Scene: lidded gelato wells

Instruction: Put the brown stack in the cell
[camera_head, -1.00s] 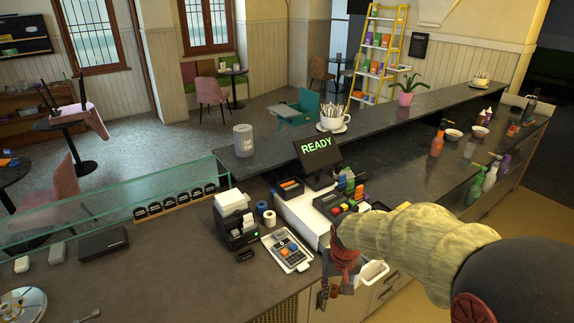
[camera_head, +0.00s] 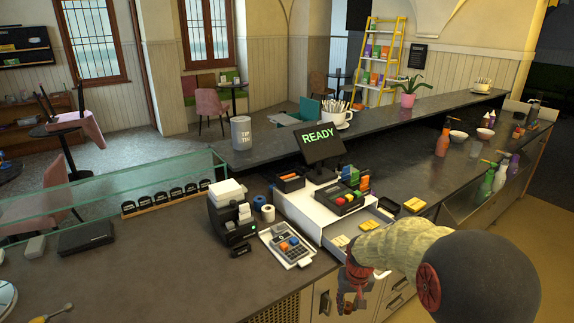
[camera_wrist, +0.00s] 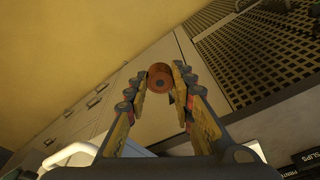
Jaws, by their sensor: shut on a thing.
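The brown stack (camera_wrist: 159,77) is a short round cylinder, seen end-on in the wrist view. My gripper (camera_wrist: 160,82) is shut on it, with one finger on each side near the tips. In the head view my gripper (camera_head: 350,298) hangs in front of the counter's front edge, below the white open drawer (camera_head: 322,228). I cannot make out the stack there. The drawer has cells; yellow stacks (camera_head: 340,240) lie in its near left part. My arm covers the drawer's near right part, so I cannot tell which cell is meant.
A black tray of coloured pieces (camera_head: 345,198) sits above the drawer. A keypad (camera_head: 286,246) and a receipt printer (camera_head: 232,222) stand to the left. Cabinet fronts are below my gripper.

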